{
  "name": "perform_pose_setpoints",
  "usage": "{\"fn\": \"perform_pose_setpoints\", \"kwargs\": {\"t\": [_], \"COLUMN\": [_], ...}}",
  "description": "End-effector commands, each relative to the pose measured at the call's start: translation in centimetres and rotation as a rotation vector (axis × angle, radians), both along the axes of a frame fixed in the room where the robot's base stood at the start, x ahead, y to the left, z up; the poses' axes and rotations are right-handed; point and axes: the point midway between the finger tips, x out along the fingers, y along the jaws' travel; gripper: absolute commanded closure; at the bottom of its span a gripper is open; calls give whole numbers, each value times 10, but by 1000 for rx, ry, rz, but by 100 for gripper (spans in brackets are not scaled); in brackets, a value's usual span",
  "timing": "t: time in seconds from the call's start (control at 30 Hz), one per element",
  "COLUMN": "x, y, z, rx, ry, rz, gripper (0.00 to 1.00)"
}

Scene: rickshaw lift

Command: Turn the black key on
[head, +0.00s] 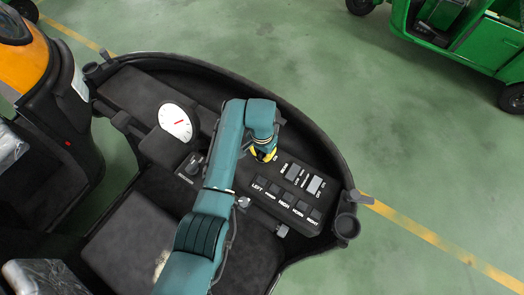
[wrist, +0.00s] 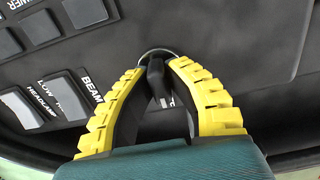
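The black key (wrist: 155,78) stands in a round silver-rimmed switch on the dark dashboard, in the upper middle of the wrist view. My gripper (wrist: 158,66) has its yellow fingers drawn in on both sides of the key, with the tips close against it. It looks shut on the key. White lettering beside the key is partly covered by the fingers. In the head view, my gripper (head: 265,157) is down at the dashboard (head: 226,92), left of the beam switches, and it hides the key there.
Labelled switches (head: 287,197) lie right of my gripper, with beam and headlamp switches (head: 315,184) above them. A white gauge (head: 175,122) and a black knob (head: 193,163) stand to the left. A raised rim edges the dashboard.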

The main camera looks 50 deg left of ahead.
Motion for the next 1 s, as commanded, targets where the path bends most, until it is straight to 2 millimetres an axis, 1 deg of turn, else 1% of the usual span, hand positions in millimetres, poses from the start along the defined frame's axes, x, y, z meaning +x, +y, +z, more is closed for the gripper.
{"fn": "perform_pose_setpoints", "kwargs": {"t": [0.57,0.77,1.0], "x": [0,0,-1], "y": [0,0,0], "z": [-1,0,0], "rx": [-1,-1,-2], "ry": [1,2,3], "rz": [-25,-108,-297], "gripper": [100,100,100]}}
